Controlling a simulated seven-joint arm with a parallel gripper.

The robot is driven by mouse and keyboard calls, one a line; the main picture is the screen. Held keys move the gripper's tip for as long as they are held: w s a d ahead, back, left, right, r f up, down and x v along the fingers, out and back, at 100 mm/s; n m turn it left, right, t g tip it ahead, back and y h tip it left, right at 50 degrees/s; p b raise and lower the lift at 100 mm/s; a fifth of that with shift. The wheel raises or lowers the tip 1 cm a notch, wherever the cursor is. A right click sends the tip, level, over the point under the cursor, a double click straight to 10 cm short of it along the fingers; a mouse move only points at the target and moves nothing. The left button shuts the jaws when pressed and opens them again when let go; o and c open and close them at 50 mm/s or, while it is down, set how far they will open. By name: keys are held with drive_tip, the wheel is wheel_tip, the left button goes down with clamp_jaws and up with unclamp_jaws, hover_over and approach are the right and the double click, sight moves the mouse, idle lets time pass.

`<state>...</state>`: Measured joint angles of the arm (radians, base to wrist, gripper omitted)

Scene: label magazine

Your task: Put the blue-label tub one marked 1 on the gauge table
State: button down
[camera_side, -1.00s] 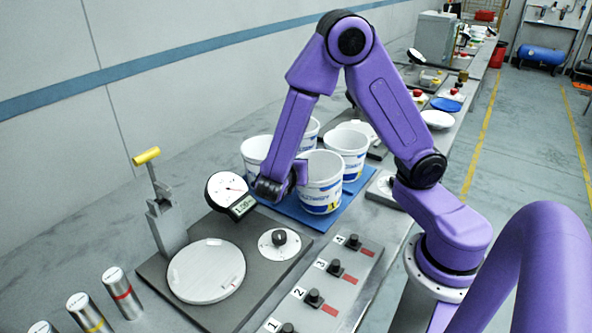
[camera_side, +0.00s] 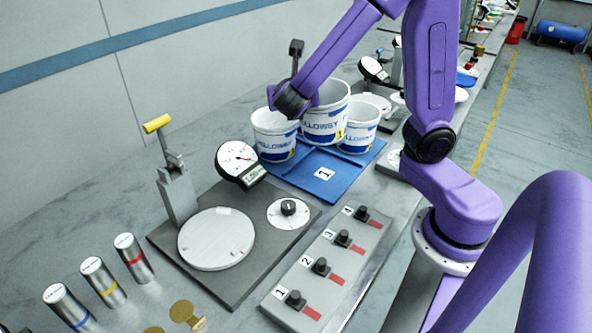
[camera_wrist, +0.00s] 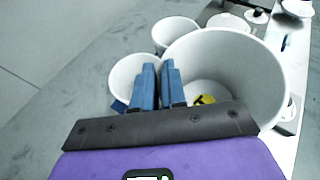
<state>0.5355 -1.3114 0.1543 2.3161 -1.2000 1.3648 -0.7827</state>
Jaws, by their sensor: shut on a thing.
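The held tub (camera_side: 326,124) is white with a blue label and a yellow patch marked 1. It is raised above the blue mat (camera_side: 309,186), whose front spot marked 1 is bare. My gripper (camera_side: 297,103) is shut on this tub's rim at its left side. In the wrist view, the blue fingers of my gripper (camera_wrist: 158,75) are close together at the wall of the large open tub (camera_wrist: 265,85). The gauge table, a round pale plate (camera_side: 214,240), is empty on a dark base, in front of the dial gauge (camera_side: 236,158).
Similar tubs stand left (camera_side: 274,143) and right (camera_side: 361,127) of the held one. A yellow-handled clamp (camera_side: 175,190), banded cylinders (camera_side: 104,283) and a numbered switch strip (camera_side: 318,272) surround the gauge base. The air above the plate is clear.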

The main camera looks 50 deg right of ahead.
drive_tip(key=w+a+r+n+t+y, duration=0.2)
drive_tip(key=a+r+n+t+y, duration=0.3)
drive_tip(key=r+n+y, duration=0.5)
drive_tip(key=w+a+f+m, duration=0.1)
drive_tip(key=w+a, duration=0.8)
drive_tip(key=a, duration=0.2)
drive_tip(key=w+a+f, duration=0.1)
drive_tip(key=w+a, duration=0.8)
drive_tip(key=a, duration=0.3)
drive_tip(key=a+f+m+h, duration=0.1)
drive_tip(key=a+f, duration=0.7)
drive_tip(key=a, duration=0.3)
drive_tip(key=a+f+m+h, duration=0.1)
drive_tip(key=a+f, duration=0.7)
drive_tip(key=a, duration=0.3)
drive_tip(key=d+f, duration=0.3)
drive_tip(key=d, duration=2.8)
drive_tip(key=shift+w+d+g, duration=0.15)
drive_tip(key=shift+d+g, duration=0.1)
drive_tip(key=shift+g, duration=0.05)
drive_tip(key=shift+f, duration=0.15)
